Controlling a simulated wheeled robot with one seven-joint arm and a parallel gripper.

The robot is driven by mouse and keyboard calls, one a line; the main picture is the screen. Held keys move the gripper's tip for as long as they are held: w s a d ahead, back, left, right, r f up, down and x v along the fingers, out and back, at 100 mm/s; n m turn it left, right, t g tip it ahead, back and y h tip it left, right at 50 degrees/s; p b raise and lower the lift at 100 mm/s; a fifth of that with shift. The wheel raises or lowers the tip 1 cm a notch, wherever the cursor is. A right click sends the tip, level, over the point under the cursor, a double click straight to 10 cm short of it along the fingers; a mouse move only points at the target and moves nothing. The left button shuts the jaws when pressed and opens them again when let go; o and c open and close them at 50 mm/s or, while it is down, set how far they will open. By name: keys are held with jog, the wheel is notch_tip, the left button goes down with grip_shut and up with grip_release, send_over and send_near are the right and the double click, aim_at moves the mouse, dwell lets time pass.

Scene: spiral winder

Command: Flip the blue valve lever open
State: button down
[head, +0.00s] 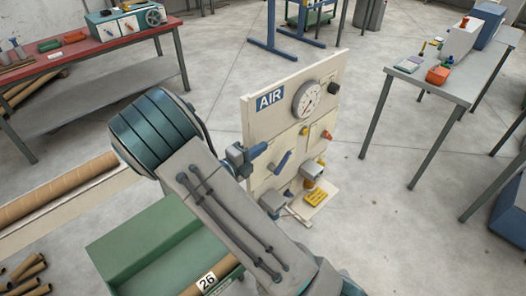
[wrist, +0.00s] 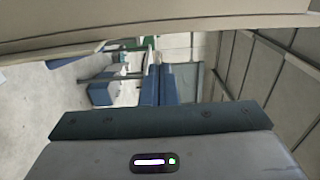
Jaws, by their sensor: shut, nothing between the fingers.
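The blue valve lever (head: 282,162) sits on the front of the beige panel marked AIR (head: 262,124), slanting up to the right in the head view. My gripper (head: 258,150) is just left of it, close to the panel face, its blue fingers together with a small gap to the lever. In the wrist view the fingers (wrist: 160,88) point ahead, shut and empty. No lever can be made out there; a beige surface runs close across the top.
The panel also carries a gauge (head: 307,99), a black knob (head: 334,88), a red handle (head: 327,135) and yellow parts (head: 316,196). A green bin (head: 145,235) stands at lower left, a red-topped bench (head: 90,42) behind. Floor right of the panel is clear up to a grey table (head: 430,83).

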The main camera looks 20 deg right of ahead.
dwell(0.3)
jog(key=s+d+r+m+g+y+b, duration=0.1)
jog(key=s+d+r+m+g+y, duration=0.2)
jog(key=s+m, duration=0.6)
jog(key=s+d+m+g+y+b, duration=0.1)
jog(key=s+d+m+g+y, duration=0.35)
jog(key=m, duration=0.75)
jog(key=s+a+r+m+t+y, duration=0.1)
jog(key=s+a+r+m+y, duration=0.2)
jog(key=m, duration=0.7)
jog(key=s+a+r+m+t+y+b, duration=0.1)
jog(key=s+a+m+y, duration=0.4)
jog(key=m, duration=0.5)
jog(key=shift+s+a+r+t+b, duration=0.25)
jog(key=shift+s+r+t, duration=0.3)
jog(key=shift+s+r, duration=0.6)
jog(key=shift+y, duration=0.25)
